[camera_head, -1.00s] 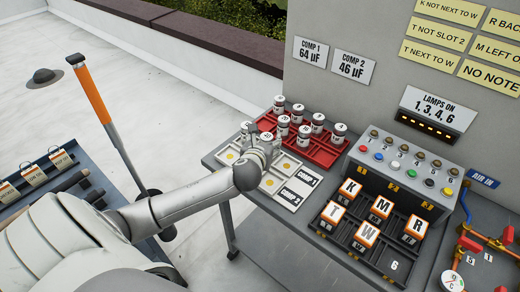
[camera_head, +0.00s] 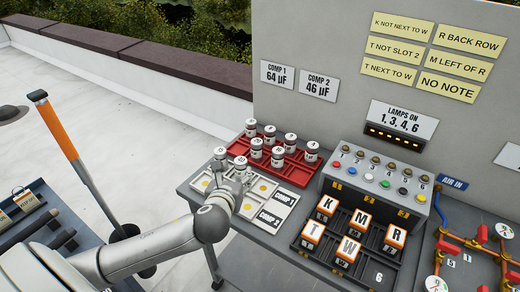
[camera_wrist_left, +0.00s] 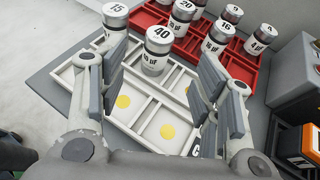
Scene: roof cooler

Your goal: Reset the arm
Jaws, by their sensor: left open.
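My left gripper (camera_head: 232,182) is over the white tray (camera_head: 284,210), its fingers apart and nothing held between them. In the left wrist view the open fingers (camera_wrist_left: 165,85) frame a can marked 40 (camera_wrist_left: 158,48), which stands upright in the tray beyond them. A can marked 15 (camera_wrist_left: 115,16) stands at the tray's far left, by the left finger. Both cans also show in the head view behind the gripper. Yellow dots mark several empty tray cells. My right gripper is not in view.
A red tray (camera_head: 290,178) with several cans stands behind. To the right are a lamp-and-button box (camera_head: 375,190), a dark rack (camera_head: 325,262) of lettered blocks and pipes with gauges (camera_head: 480,240). An orange-handled pole (camera_head: 58,130) stands left of my arm.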

